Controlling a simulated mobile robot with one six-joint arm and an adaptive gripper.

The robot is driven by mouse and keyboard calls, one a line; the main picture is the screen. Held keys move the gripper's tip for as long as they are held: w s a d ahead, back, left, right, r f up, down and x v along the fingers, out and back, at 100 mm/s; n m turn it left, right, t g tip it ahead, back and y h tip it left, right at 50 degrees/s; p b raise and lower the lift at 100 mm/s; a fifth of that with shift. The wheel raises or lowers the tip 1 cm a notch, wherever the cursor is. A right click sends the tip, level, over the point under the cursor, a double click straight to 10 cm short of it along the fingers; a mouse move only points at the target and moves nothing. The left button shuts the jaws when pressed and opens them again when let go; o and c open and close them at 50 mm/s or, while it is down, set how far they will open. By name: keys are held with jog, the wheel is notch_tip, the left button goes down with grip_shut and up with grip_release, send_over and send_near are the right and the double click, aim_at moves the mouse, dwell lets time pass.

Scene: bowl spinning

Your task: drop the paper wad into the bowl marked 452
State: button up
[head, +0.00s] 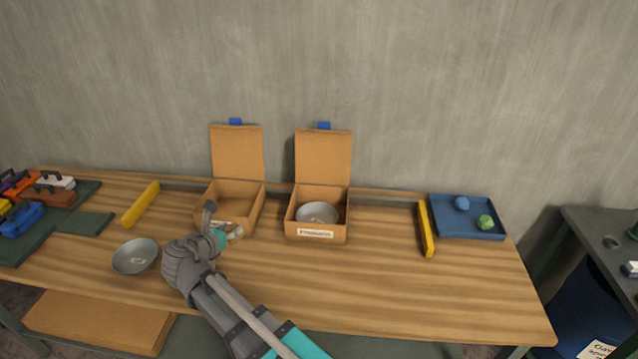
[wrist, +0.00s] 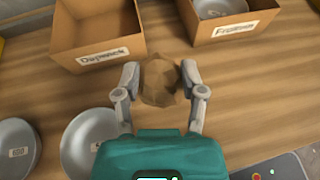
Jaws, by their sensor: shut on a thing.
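My gripper (wrist: 161,80) is shut on a crumpled brown paper wad (wrist: 160,82), which shows between the two fingers in the wrist view. In the head view my gripper (head: 212,217) is in front of the left open box, and the wad cannot be made out. A grey bowl (wrist: 90,142) lies left of my gripper in the wrist view, its label mostly hidden. Another bowl (wrist: 17,148) further left has a label that looks like 600. A third bowl (wrist: 220,8) sits inside the right box. I cannot read 452 on any bowl.
Two open cardboard boxes, left (head: 244,190) and right (head: 318,236), stand at the back with lids raised. A blue tray (head: 468,231) with a blue and a green ball is at right. Yellow bars (head: 141,204) (head: 426,229) lie on the table. The front right is clear.

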jog(key=w+d+m+g+h, duration=0.1)
jog(key=w+d+m+h, duration=0.2)
jog(key=w+d, duration=1.7)
jog(key=shift+w+d+r+p, duration=0.15)
jog(key=shift+d+r+p, duration=0.3)
jog(key=shift+d, duration=0.55)
jog(key=shift+f, duration=0.15)
notch_tip(320, 180, down, 6)
jog(key=b, duration=0.6)
jog(key=o, duration=0.8)
